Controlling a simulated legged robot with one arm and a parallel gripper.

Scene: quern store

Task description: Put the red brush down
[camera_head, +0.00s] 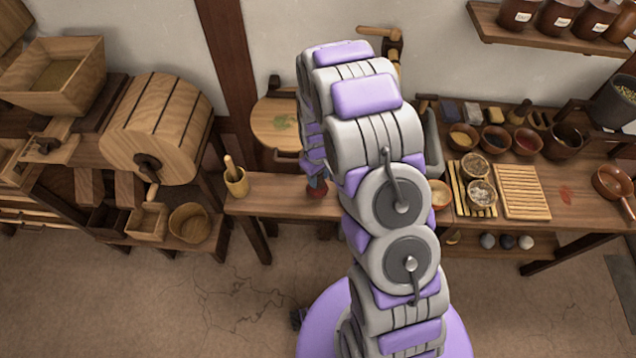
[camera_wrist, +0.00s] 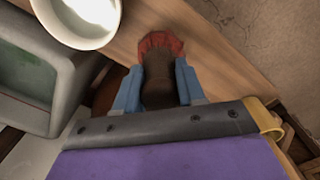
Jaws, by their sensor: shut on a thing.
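The red brush (camera_wrist: 160,42) is in my gripper (camera_wrist: 158,72), with a dark brown part between the two blue fingers and a red end beyond the fingertips. In the head view, a small red piece of the brush (camera_head: 317,190) shows at the left side of my arm, over the wooden bench (camera_head: 275,195). The bench top (camera_wrist: 215,50) lies behind the brush in the wrist view. I cannot tell whether the brush touches it. My arm hides much of this area in the head view.
A white round vessel (camera_wrist: 85,15) and a grey basin (camera_wrist: 62,95) are left of the brush in the wrist view. A mortar with pestle (camera_head: 236,182) stands at the bench's left end. Bowls and a slatted rack (camera_head: 522,192) occupy the right side. Bench room is clear between mortar and brush.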

